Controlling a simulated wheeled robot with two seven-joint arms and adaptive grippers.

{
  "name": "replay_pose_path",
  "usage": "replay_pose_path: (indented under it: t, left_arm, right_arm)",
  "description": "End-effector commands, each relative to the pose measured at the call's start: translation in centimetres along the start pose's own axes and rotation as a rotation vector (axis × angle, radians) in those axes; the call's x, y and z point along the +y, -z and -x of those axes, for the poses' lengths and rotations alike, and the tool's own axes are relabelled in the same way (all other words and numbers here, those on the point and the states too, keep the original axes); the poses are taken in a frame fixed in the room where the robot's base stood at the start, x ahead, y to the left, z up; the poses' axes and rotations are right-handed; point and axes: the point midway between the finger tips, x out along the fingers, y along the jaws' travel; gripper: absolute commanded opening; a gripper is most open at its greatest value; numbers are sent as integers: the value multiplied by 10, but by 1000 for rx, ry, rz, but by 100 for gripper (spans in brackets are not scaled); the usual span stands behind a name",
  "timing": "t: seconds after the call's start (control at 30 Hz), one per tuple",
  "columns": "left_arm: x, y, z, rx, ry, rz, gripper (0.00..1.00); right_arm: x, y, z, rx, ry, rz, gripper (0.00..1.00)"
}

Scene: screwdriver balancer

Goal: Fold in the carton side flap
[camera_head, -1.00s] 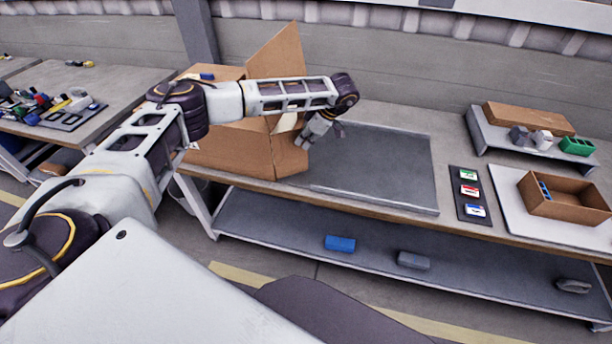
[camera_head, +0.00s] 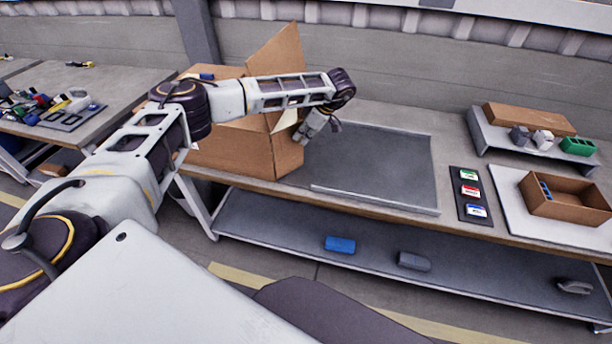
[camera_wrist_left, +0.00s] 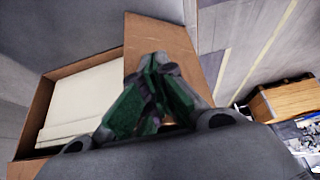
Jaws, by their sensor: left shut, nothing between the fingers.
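The brown carton (camera_head: 228,148) stands on the bench, left of the grey mat. A tall flap (camera_head: 277,55) sticks up at its back. The gripper is shut and empty, pointing down at the outer side of this flap. In the left wrist view the shut fingers (camera_wrist_left: 158,64) lie in front of a brown flap panel (camera_wrist_left: 150,35); contact is unclear. Pale contents (camera_wrist_left: 82,100) show inside the carton. My forearm hides part of the carton. My right gripper is not in view.
The grey mat (camera_head: 375,165) right of the carton is clear. Farther right are a panel with coloured labels (camera_head: 470,192), an open brown box (camera_head: 565,197) and a small raised shelf (camera_head: 490,135). Another cluttered bench (camera_head: 125,85) stands at left.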

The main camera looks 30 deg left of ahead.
Motion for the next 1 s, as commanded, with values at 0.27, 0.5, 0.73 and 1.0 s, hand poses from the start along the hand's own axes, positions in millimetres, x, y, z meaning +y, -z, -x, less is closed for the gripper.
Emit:
replay_pose_path:
  t: [0.27, 0.5, 0.73, 1.0]
  left_arm:
    - [7, 4, -2, 0, -1, 1, 0]
    - [7, 4, -2, 0, -1, 0, 0]
    - [9, 6, -3, 0, 0, 0, 0]
    - [16, 14, -8, 0, 0, 2, 0]
  right_arm:
    - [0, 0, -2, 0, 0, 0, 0]
    - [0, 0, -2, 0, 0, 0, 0]
    - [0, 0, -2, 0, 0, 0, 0]
    - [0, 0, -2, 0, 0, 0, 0]
